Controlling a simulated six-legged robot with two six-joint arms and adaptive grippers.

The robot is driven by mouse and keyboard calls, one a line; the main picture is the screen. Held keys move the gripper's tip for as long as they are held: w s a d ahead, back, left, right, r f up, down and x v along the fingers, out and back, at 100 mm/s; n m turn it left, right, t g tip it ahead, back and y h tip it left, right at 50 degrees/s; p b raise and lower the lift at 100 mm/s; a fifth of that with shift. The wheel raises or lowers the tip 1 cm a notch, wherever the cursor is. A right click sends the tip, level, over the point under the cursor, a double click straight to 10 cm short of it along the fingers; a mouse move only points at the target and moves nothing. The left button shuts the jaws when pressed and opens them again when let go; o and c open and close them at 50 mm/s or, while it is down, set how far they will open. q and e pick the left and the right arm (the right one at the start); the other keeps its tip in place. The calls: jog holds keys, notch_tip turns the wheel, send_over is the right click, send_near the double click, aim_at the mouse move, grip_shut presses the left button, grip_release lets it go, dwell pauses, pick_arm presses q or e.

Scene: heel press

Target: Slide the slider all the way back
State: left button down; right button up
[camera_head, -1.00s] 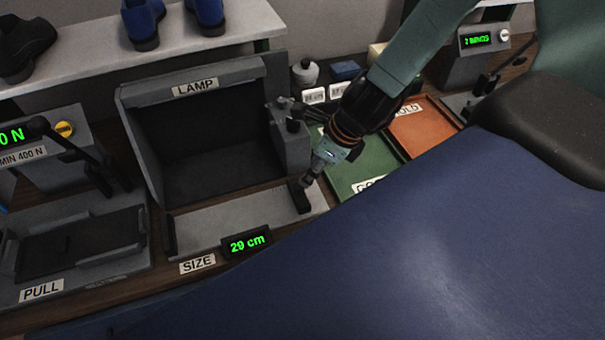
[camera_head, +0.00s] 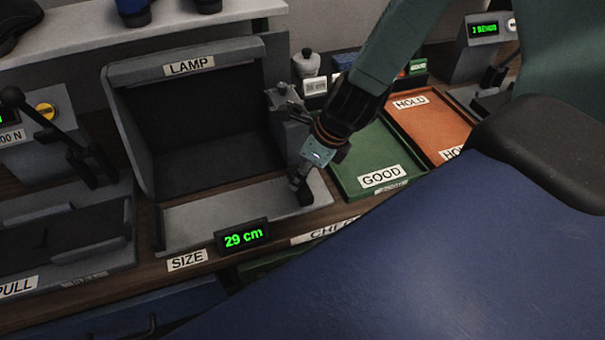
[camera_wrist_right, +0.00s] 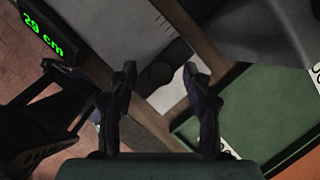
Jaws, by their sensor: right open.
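The slider is a small black block (camera_head: 303,193) at the right end of the light grey SIZE plate (camera_head: 230,214). The green display (camera_head: 242,237) at the plate's front edge reads 29 cm. My right gripper (camera_head: 300,180) points down at the slider and partly covers it. In the right wrist view the right gripper (camera_wrist_right: 158,76) is open, with the black slider (camera_wrist_right: 160,72) between its fingertips; I cannot tell whether they touch it. A dark jointed part at the left of that view may be my left gripper (camera_wrist_right: 75,88); its jaws are unclear.
The grey LAMP box (camera_head: 190,66) stands behind the plate, with a grey post (camera_head: 290,115) close to the gripper. The green GOOD tray (camera_head: 350,165) and orange HOLD tray (camera_head: 425,120) lie to the right. The PULL fixture (camera_head: 70,235) is at left.

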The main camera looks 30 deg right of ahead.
jog(key=shift+d, duration=0.15)
jog(key=shift+c, duration=0.2)
jog(key=c, duration=0.4)
grip_shut()
